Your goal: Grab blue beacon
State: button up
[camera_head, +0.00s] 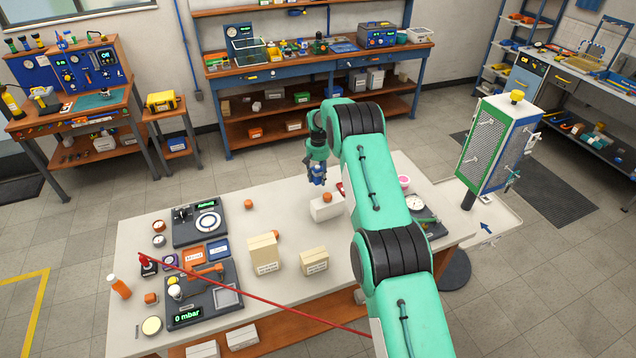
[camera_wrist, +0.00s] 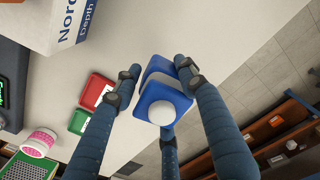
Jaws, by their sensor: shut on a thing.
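The blue beacon (camera_wrist: 152,104) is a blue block with a white dome, seen in the wrist view. The three dark blue fingers of my gripper (camera_wrist: 158,72) close around its sides, two at the upper end and one below. In the head view my gripper (camera_head: 317,178) points down over the back of the white table, just behind a white box. There the beacon is too small to tell apart from the blue fingers. I cannot tell whether it touches the table.
A white box (camera_head: 325,207) with an orange knob on top stands close to my gripper. In the wrist view, a red box (camera_wrist: 94,91), a green box (camera_wrist: 79,122) and a pink jar (camera_wrist: 40,141) lie to the left. Two cream cartons (camera_head: 263,254) stand mid-table.

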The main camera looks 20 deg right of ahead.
aim_at(318, 166)
jog(key=shift+r, duration=2.85)
